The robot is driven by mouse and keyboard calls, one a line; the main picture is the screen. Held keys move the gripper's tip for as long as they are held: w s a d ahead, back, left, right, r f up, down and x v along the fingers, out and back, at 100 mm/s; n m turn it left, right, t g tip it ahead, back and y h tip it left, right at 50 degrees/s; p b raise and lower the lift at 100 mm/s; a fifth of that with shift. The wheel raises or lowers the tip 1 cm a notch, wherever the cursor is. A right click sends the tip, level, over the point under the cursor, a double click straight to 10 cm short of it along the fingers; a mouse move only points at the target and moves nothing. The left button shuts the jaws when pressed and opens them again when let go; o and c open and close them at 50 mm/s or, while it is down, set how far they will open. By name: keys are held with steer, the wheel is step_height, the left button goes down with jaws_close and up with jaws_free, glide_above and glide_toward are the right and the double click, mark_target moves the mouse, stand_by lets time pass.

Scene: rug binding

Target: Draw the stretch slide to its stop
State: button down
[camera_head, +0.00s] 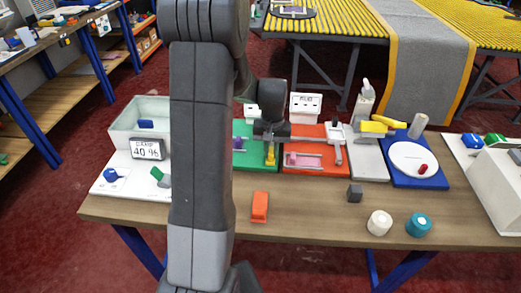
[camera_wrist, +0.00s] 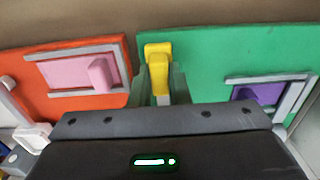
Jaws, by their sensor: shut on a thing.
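A green board (camera_wrist: 215,60) carries an upright yellow handle (camera_wrist: 158,58) near its edge, beside the orange board. My gripper (camera_wrist: 160,88) has its two fingers on either side of this handle, shut on it. In the head view the yellow handle (camera_head: 270,155) shows just below my dark gripper. The green board also holds a purple block (camera_wrist: 262,92) in a grey frame. The orange board (camera_wrist: 60,95) holds a pink block (camera_wrist: 98,72) in a grey frame. No readable label shows which piece is the stretch slide. My arm hides part of the green board in the head view.
A clear bin (camera_head: 125,117) with a "40 %" sign (camera_head: 148,149) stands left. A grey stand with a yellow tool (camera_head: 375,125) and a blue board (camera_head: 425,180) stand right. An orange block (camera_head: 260,207), a dark cube (camera_head: 354,193) and two spools (camera_head: 379,222) lie in front.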

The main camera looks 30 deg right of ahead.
steer(key=shift+d, duration=0.15)
steer(key=c, duration=1.7)
jaws_free()
steer(key=o, duration=0.3)
steer(key=shift+s+d, duration=0.15)
steer(key=shift+o, duration=0.2)
step_height(320, 180, up, 14)
steer(key=shift+f, duration=0.15)
